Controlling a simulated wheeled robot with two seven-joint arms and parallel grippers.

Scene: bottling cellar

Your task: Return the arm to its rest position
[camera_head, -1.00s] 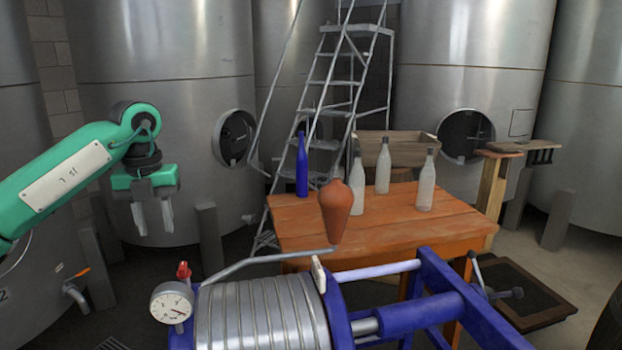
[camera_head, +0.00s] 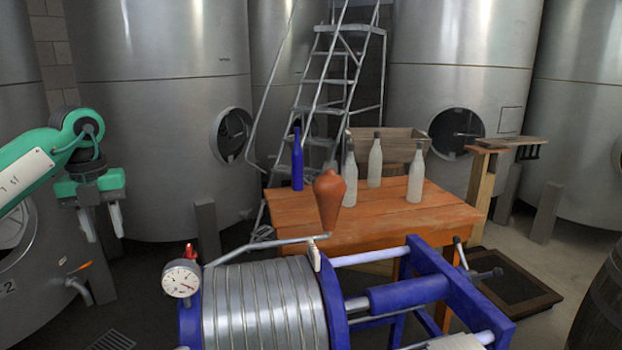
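My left gripper (camera_head: 103,222) hangs at the left side of the head view, its fingers pointing down and apart. It is open, with nothing between the fingers. It is in front of a steel tank, well clear of the table and its bottles. My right gripper is not in the head view.
A wooden table (camera_head: 290,209) holds a blue bottle (camera_head: 297,165), several pale bottles, a brown vase (camera_head: 329,198) and a wooden crate (camera_head: 408,147). A blue-framed press (camera_head: 264,305) with a gauge (camera_head: 181,278) stands in front. Steel tanks and a ladder (camera_head: 330,82) are behind.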

